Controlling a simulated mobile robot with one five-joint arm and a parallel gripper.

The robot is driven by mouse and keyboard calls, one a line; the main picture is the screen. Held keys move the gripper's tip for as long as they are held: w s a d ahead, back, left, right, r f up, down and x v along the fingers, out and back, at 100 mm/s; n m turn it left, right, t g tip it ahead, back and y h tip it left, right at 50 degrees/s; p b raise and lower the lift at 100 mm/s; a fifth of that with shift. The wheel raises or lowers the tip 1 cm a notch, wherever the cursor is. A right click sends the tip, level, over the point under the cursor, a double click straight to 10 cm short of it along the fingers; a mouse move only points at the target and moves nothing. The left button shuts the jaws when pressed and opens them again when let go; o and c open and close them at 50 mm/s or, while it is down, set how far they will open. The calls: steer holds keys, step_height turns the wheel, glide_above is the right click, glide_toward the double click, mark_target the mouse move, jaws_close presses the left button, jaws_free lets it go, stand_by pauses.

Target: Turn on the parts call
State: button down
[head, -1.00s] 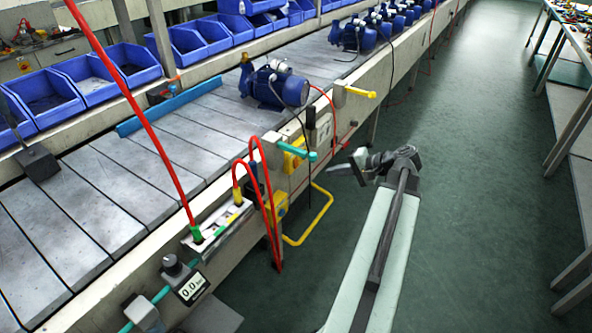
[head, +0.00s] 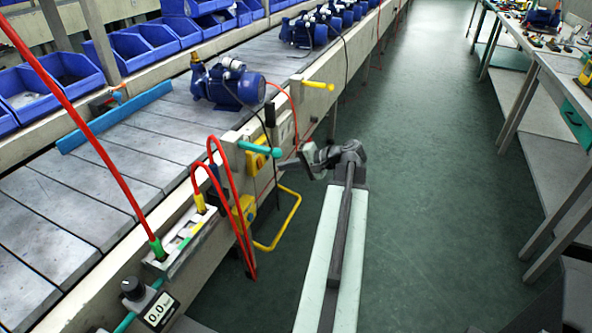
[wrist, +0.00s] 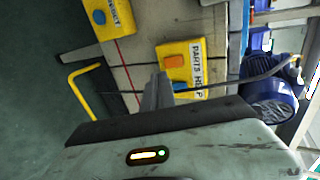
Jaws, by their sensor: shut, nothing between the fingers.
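A yellow box (wrist: 182,70) lettered "PARTS" plus a partly covered word shows sideways in the wrist view. It has an orange button (wrist: 175,61) and a bluish one (wrist: 180,86) beside it. In the head view the yellow box (head: 258,158) is on the conveyor's side panel, partly behind a teal handle. My gripper (head: 285,165) is just right of it, pointing at the panel. In the wrist view my gripper (wrist: 157,92) is shut and empty, its tips close beside the box in the picture. Whether it touches is unclear.
A second yellow box (wrist: 107,15) with a blue button is nearby. A teal handle (head: 260,149), a yellow bent rail (head: 287,225) and red hoses (head: 228,190) stick out around the panel. A blue motor (head: 228,87) sits on the conveyor. The aisle floor (head: 430,170) is clear.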

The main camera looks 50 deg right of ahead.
mark_target(260, 164)
steer(key=r+b+x, duration=0.1)
steer(key=x, duration=0.5)
steer(key=shift+w+a, duration=0.15)
steer(key=shift+w, duration=0.35)
steer(key=shift+f, duration=0.15)
steer(key=shift+r+p, duration=0.6)
steer(key=shift+r, duration=0.25)
steer(key=shift+s+f, duration=0.1)
steer(key=shift+s, duration=0.05)
steer(key=s+d, duration=0.3)
steer(key=s, duration=1)
steer(key=shift+d+r, duration=0.25)
steer(key=shift+r, duration=0.1)
